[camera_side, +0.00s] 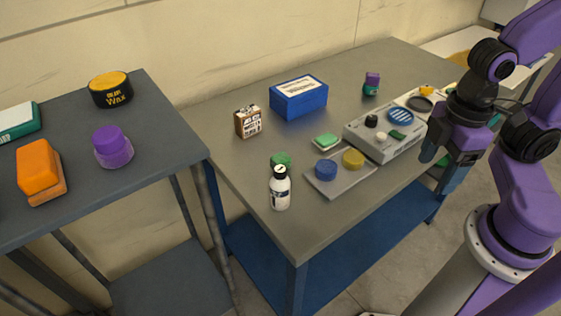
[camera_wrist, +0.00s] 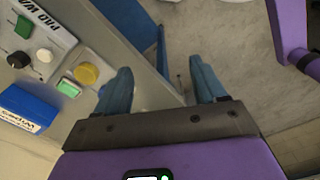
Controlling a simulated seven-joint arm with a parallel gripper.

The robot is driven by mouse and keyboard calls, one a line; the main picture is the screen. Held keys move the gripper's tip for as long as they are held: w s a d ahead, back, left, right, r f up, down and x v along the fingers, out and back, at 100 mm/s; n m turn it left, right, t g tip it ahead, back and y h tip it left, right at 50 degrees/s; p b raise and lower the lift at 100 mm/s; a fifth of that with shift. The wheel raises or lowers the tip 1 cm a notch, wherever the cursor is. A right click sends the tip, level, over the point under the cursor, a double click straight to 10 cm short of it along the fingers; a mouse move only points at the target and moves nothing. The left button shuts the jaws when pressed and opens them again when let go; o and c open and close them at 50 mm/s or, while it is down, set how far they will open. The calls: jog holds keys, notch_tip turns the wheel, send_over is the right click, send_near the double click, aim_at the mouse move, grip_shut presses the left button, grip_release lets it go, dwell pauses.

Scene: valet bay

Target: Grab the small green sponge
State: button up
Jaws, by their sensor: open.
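A small light-green block with a pale top, which looks like the sponge (camera_side: 327,141), lies on the grey table behind a flat grey tray. It also shows in the wrist view, left of my gripper, as the green block (camera_wrist: 69,87). My gripper (camera_side: 443,164) is open and empty, over the table's right edge in the side view. In the wrist view the space between its two blue fingers (camera_wrist: 159,70) shows the table edge and floor. The sponge is apart from my gripper and uncovered.
The grey tray (camera_side: 343,184) holds blue and yellow round pads. A grey panel (camera_side: 379,149) with knobs and a dark green block stands between sponge and gripper.

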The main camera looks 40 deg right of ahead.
jog(key=w+m+g, duration=0.1)
jog(key=m, duration=0.1)
jog(key=m+y, duration=1.3)
jog(key=m, duration=1.5)
send_near(284, 155)
jog(key=shift+t, duration=0.4)
jog(key=x, duration=0.3)
jog(key=s+x, duration=0.1)
jog(key=x, duration=0.1)
jog(key=shift+f, duration=0.45)
jog(key=shift+w+r+x, duration=0.1)
jog(key=shift+r+x, duration=0.05)
jog(key=shift+x, duration=1.2)
jog(key=shift+w+r+x, duration=0.15)
jog(key=shift+r+x, duration=0.05)
jog(key=shift+x, duration=1.1)
jog(key=shift+a, duration=0.15)
jog(key=c, duration=1)
